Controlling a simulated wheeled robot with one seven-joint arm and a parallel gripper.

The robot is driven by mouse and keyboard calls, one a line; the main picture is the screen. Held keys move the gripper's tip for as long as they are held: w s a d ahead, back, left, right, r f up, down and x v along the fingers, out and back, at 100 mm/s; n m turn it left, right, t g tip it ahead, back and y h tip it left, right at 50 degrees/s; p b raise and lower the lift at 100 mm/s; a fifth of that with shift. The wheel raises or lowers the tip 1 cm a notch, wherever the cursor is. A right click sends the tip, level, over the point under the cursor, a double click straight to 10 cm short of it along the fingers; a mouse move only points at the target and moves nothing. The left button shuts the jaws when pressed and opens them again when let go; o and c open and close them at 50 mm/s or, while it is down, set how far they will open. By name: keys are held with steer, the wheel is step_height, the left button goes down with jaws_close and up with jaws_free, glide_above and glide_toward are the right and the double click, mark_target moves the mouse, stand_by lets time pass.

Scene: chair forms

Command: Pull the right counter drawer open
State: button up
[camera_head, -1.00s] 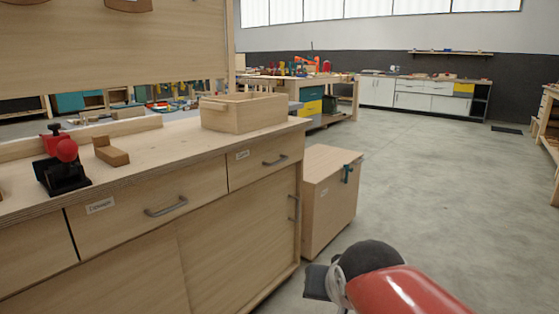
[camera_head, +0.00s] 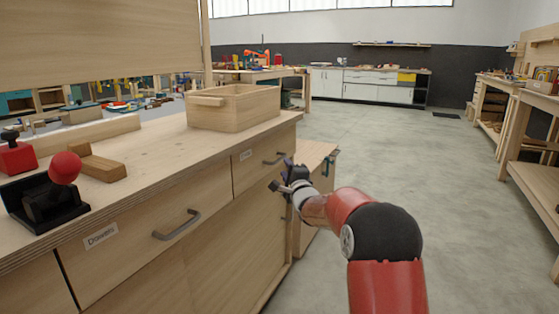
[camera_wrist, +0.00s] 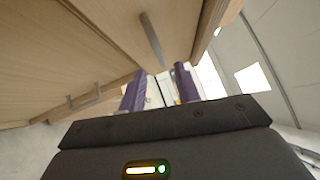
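The right counter drawer (camera_head: 250,172) is shut, flush with the counter front, below the wooden tray. Its grey bar handle (camera_head: 275,159) runs along its upper part. My gripper (camera_head: 279,174) is just in front of and below this handle, close to it. In the wrist view my gripper (camera_wrist: 160,76) shows two purple fingers apart with nothing between them. A grey bar handle (camera_wrist: 152,40) lies beyond the fingertips there, and another handle (camera_wrist: 85,98) is to the left. I cannot tell whether any finger touches the handle.
The left drawer (camera_head: 140,245) with its handle (camera_head: 177,224) is shut too. On the counter stand a wooden tray (camera_head: 235,108), a wooden block (camera_head: 100,167) and a black tool with a red knob (camera_head: 48,200). A wooden box (camera_head: 313,155) stands beyond the counter's end. The floor to the right is clear.

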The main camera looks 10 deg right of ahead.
mark_target(280, 159)
steer(key=w, duration=0.2)
steer(key=w+p, duration=0.1)
steer(key=w, duration=0.1)
steer(key=w+a+r, duration=0.1)
steer(key=w, duration=0.2)
steer(key=shift+w, duration=0.1)
jaws_close()
stand_by(0.3)
